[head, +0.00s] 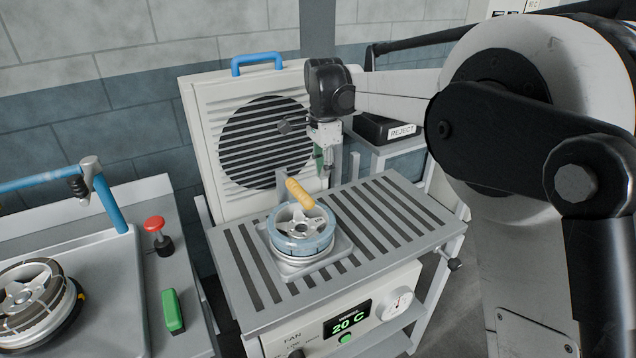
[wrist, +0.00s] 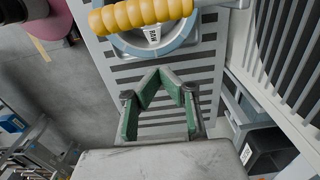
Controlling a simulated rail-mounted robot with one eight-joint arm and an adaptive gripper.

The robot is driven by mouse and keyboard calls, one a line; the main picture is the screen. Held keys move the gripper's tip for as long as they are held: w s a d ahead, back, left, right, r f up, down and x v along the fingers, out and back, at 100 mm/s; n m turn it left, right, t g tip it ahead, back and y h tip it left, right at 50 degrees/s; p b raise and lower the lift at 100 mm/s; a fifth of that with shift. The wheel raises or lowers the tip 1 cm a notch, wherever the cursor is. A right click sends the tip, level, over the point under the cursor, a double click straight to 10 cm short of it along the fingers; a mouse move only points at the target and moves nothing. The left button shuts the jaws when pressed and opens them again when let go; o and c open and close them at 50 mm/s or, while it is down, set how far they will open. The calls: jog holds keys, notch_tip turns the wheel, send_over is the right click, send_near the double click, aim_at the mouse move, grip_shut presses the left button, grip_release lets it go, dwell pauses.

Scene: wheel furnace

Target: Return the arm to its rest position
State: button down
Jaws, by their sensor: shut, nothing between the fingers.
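My gripper (head: 327,170) hangs at the end of my arm, above the back part of the slatted table (head: 395,215) in the head view. In the wrist view its green-padded fingers (wrist: 165,75) lean inward and are shut with nothing between them. A wheel in a blue-grey ring (head: 303,240) sits on a square plate on the table, in front of my gripper and apart from it. A yellow ribbed handle (head: 299,193) stands tilted above the wheel. In the wrist view the handle (wrist: 145,14) crosses the top, beyond the fingertips.
A panel with a round fan grille (head: 265,140) stands behind the table. A black bin labelled REJECT (head: 385,128) is at the back right. At left, a bench holds another wheel (head: 30,300), a red button (head: 154,224), a green block (head: 173,312) and a blue tube frame.

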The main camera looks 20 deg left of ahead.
notch_tip(320, 180, up, 6)
jog(key=r, duration=0.1)
jog(key=s+d+r+n+t, duration=0.15)
jog(key=s+d, duration=0.25)
jog(key=d, duration=0.5)
jog(key=s+d+r+n+t+y, duration=0.1)
jog(key=s+d+r, duration=0.2)
jog(key=d, duration=0.6)
jog(key=s+d+r+n+t, duration=0.15)
jog(key=s+d, duration=0.25)
jog(key=d, duration=0.5)
jog(key=s+d+f+n+t, duration=0.1)
jog(key=s+d+f+n, duration=0.1)
jog(key=s+d+f, duration=0.3)
jog(key=s+d+f+n+t+h, duration=0.1)
jog(key=s+d+f, duration=0.4)
jog(key=s+d, duration=0.6)
jog(key=shift+s+n+t, duration=0.6)
jog(key=shift+s+n, duration=0.1)
jog(key=shift+s, duration=0.8)
jog(key=shift+d, duration=0.1)
